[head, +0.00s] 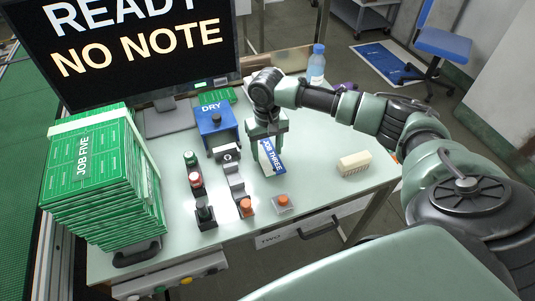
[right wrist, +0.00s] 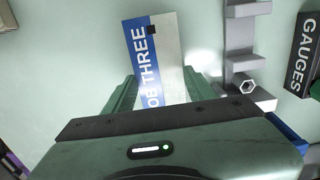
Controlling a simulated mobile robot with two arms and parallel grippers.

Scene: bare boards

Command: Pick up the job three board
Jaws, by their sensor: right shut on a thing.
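The job three board (head: 270,158) is a small flat piece with a blue strip lettered JOB THREE and a pale side. It stands out below my right gripper (head: 266,143) over the middle of the table. In the right wrist view the board (right wrist: 160,45) reaches out from between the two green fingers of my right gripper (right wrist: 161,92), which is shut on it. Its near end is hidden by the gripper body. I cannot tell whether its far end touches the table. My left gripper is out of view.
A tall stack of green JOB FIVE boards (head: 85,175) stands at the left. A blue DRY box (head: 215,128), button blocks (head: 246,207) and a cream block (head: 354,164) stand on the table (head: 330,192). A bottle (head: 316,66) is at the back. The right front is clear.

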